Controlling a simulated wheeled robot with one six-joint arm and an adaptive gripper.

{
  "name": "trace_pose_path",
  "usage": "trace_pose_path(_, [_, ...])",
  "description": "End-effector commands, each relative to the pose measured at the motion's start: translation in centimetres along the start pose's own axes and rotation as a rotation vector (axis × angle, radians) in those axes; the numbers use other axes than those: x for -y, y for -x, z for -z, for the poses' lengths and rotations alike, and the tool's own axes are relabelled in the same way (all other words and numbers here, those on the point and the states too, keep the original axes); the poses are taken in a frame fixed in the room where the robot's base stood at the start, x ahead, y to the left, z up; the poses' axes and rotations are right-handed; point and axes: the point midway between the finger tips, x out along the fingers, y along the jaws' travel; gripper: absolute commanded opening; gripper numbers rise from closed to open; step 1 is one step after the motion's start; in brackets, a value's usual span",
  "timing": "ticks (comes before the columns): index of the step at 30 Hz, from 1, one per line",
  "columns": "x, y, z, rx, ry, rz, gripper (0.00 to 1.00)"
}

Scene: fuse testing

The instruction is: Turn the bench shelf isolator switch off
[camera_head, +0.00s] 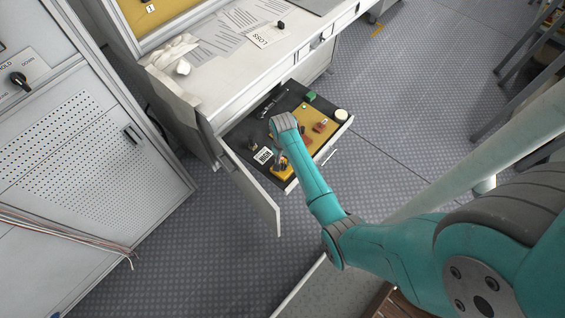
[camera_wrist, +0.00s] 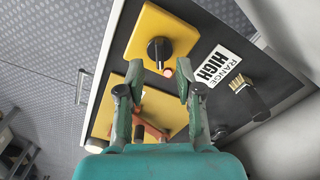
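A yellow switch box (camera_wrist: 150,38) with a black rotary knob (camera_wrist: 160,50) lies in the open drawer, beside a RANGE HIGH label (camera_wrist: 218,66). The knob has a small pinkish tip, and its setting cannot be read. In the head view the same yellow box (camera_head: 284,174) is at the drawer's near corner, partly hidden by my arm. My gripper (camera_wrist: 160,90) is over the drawer, fingers apart, with nothing between the fingertips; the knob is just beyond them. No marking in view names the isolator switch.
The drawer (camera_head: 333,143) also holds a yellow board (camera_head: 318,125), a green block (camera_head: 310,96) and a white round item (camera_head: 341,115). A cabinet door (camera_head: 254,193) hangs open at its left. The bench top has papers, a LOSS label (camera_head: 268,36) and a black knob (camera_head: 280,25). A grey cabinet (camera_head: 85,110) stands left.

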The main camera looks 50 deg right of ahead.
Motion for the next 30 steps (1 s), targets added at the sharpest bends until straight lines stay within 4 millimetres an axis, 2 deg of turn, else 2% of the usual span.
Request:
trace_pose_path(3, [0.0, -1.7, 0.0, 0.002, 0.000, -0.001, 0.35])
trace_pose_path(7, [0.0, -2.8, 0.0, 0.000, 0.000, 0.000, 0.35])
trace_pose_path(18, [0.0, -3.4, 0.0, -0.001, 0.000, 0.000, 0.35])
trace_pose_path(19, [0.0, -3.4, 0.0, -0.001, 0.000, 0.000, 0.33])
trace_pose_path(23, [0.0, -3.4, 0.0, -0.001, 0.000, 0.000, 0.00])
trace_pose_path(30, [0.0, -3.4, 0.0, -0.001, 0.002, 0.000, 0.00])
